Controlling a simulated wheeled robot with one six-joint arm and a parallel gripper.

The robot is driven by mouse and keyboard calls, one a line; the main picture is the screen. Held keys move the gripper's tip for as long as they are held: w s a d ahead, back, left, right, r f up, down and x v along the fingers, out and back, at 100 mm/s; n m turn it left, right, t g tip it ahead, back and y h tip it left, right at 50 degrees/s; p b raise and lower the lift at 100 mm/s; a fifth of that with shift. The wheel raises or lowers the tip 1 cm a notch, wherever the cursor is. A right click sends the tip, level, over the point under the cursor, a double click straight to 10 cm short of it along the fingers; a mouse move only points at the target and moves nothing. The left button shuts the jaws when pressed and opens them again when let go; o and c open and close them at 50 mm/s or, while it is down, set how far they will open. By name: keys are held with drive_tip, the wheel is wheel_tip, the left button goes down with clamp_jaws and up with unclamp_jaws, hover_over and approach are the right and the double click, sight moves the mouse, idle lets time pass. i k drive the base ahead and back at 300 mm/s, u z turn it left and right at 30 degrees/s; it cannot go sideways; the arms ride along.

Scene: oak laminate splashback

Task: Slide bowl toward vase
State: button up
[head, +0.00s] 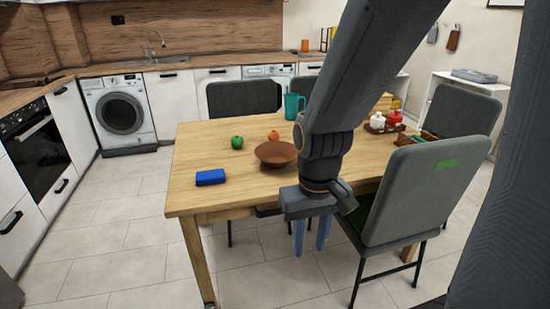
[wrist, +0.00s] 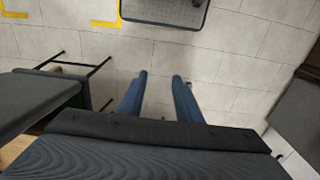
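A brown bowl (head: 275,154) sits on the wooden table, just left of my arm. A teal vessel (head: 292,106) that looks like a jug stands farther back on the table, behind the bowl. No other vase is clear; my arm hides part of the tabletop. My gripper (head: 310,245) hangs at the table's front edge, nearer the camera than the bowl and to its right. It points down, its blue fingers apart and empty. In the wrist view, the open gripper (wrist: 160,78) has only floor between its fingers. The bowl is not seen there.
On the table (head: 190,201) are a blue block (head: 210,177), a green apple (head: 237,142), an orange fruit (head: 273,135), and red and white pots (head: 385,120). A grey chair (head: 420,180) stands close right of my gripper. The tabletop's front left is mostly clear.

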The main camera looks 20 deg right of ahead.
sight(276, 155)
drive_tip(key=z, duration=0.1)
drive_tip(key=k, duration=0.4)
drive_tip(key=u, duration=0.7)
drive_tip(key=i, duration=1.6)
drive_tip(key=z, duration=0.6)
